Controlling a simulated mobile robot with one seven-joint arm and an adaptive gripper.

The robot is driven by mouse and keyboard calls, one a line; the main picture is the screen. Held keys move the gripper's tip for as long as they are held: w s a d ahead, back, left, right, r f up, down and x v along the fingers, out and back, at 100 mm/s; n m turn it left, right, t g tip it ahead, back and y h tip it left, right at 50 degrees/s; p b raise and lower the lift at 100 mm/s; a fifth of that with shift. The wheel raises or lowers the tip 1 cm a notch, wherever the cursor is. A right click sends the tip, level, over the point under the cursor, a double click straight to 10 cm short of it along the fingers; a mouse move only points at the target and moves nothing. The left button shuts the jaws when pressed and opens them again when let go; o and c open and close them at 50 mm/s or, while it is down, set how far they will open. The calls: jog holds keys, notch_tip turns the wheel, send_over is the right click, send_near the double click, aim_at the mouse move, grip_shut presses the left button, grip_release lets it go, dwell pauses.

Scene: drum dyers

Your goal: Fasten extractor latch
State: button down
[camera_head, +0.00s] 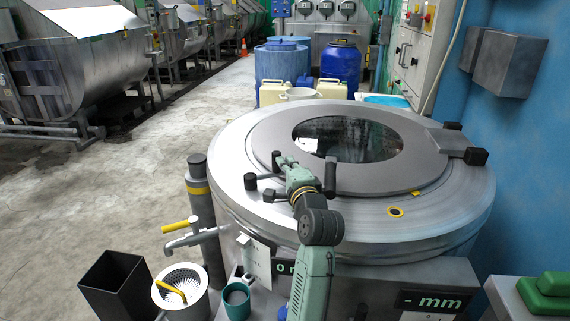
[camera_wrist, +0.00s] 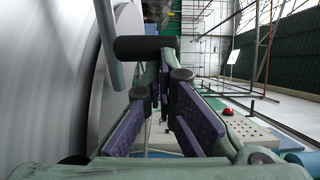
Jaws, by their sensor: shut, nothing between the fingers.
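The extractor (camera_head: 235,190) is a wide round steel drum with a closed flat lid (camera_head: 400,180) and a dark oval window. At the lid's front-left edge is a latch (camera_head: 268,180), a metal arm with black knobs. My gripper (camera_head: 284,161) is over the lid's rim beside the latch, partly covering it. In the wrist view, my gripper (camera_wrist: 167,85) has purple-padded fingers shut with nothing between them. A black knob (camera_wrist: 145,47) on a grey bar (camera_wrist: 107,45) lies just beyond the fingertips; whether they touch is unclear. Whether the latch is engaged cannot be told.
A black upright handle (camera_head: 330,177) stands on the lid right of my gripper. The lid hinge (camera_head: 460,146) is at right. A yellow-handled tap (camera_head: 182,230), black bin (camera_head: 118,285) and teal cup (camera_head: 236,300) are front left. Blue barrels (camera_head: 340,65) stand behind; floor at left is open.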

jog(key=shift+w+p, duration=0.35)
jog(key=shift+w, duration=0.4)
jog(key=shift+r, duration=0.1)
notch_tip(320, 180, up, 10)
dwell(0.5)
